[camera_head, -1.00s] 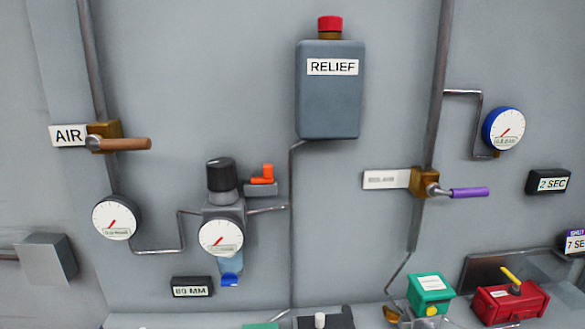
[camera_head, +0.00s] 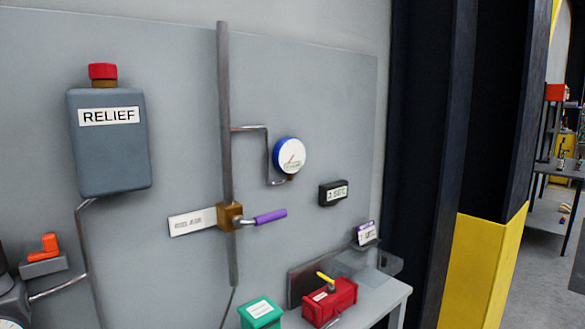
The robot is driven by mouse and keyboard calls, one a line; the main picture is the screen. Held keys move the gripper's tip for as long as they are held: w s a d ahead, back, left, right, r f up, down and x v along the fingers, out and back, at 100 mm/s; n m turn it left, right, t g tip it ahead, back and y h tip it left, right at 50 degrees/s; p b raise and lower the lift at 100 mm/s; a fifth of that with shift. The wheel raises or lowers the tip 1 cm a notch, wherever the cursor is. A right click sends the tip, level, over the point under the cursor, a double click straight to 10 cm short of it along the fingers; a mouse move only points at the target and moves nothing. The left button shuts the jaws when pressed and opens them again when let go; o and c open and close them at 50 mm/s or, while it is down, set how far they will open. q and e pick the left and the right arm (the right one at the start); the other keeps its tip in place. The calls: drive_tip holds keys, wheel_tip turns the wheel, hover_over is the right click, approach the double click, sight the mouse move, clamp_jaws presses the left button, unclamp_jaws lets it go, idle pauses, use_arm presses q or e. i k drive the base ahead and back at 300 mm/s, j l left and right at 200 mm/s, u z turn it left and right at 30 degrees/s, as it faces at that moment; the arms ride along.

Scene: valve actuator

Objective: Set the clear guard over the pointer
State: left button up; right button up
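A red actuator box (camera_head: 330,302) sits on the bench at the lower middle. A yellow pointer (camera_head: 325,278) stands tilted on its top, with no cover seen over it. A see-through greyish piece (camera_head: 352,263) shows behind and to the right of the red box. I cannot tell for sure whether it is the clear guard. Neither of my grippers is in view.
A green box (camera_head: 260,314) sits left of the red one. The bench (camera_head: 378,300) has some bare surface at its right. A pipe valve with a purple handle (camera_head: 270,216) and a blue-rimmed gauge (camera_head: 290,156) are on the wall panel. A yellow-and-black column (camera_head: 480,270) stands at right.

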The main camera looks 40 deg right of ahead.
sight(385, 258)
drive_tip(key=z, duration=1.75)
drive_tip(key=i+l, duration=0.1)
drive_tip(key=l, duration=0.15)
drive_tip(key=i+l, duration=0.1)
drive_tip(key=l+u, duration=0.05)
drive_tip(key=l, duration=0.05)
